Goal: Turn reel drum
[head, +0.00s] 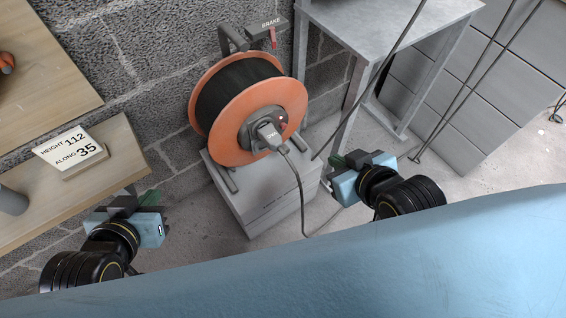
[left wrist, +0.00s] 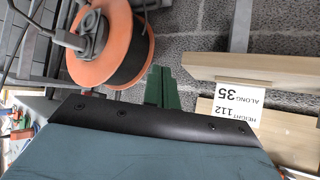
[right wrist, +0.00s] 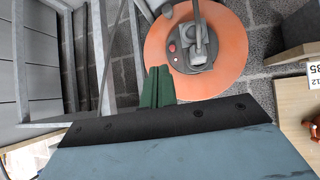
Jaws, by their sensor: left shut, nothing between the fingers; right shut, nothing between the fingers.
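An orange reel drum (head: 221,152) with dark cable wound on it stands upright in a grey frame on a grey block. A grey plug (head: 268,134) sits in its hub, with a cord hanging down. The reel also shows in the left wrist view (left wrist: 134,50) and the right wrist view (right wrist: 233,45). A brake lever (head: 274,41) with a red part is above it. My left gripper (head: 149,197) is shut and empty, left of and below the reel. My right gripper (head: 338,161) is shut and empty, right of the reel. Neither touches the reel.
A wooden shelf (head: 120,165) at left carries a sign (head: 72,150) reading HEIGHT 112, ALONG 35. A grey metal table (head: 400,22) stands right of the reel, with dark rods leaning in front. The reel rests on the block (head: 265,195) against a block wall.

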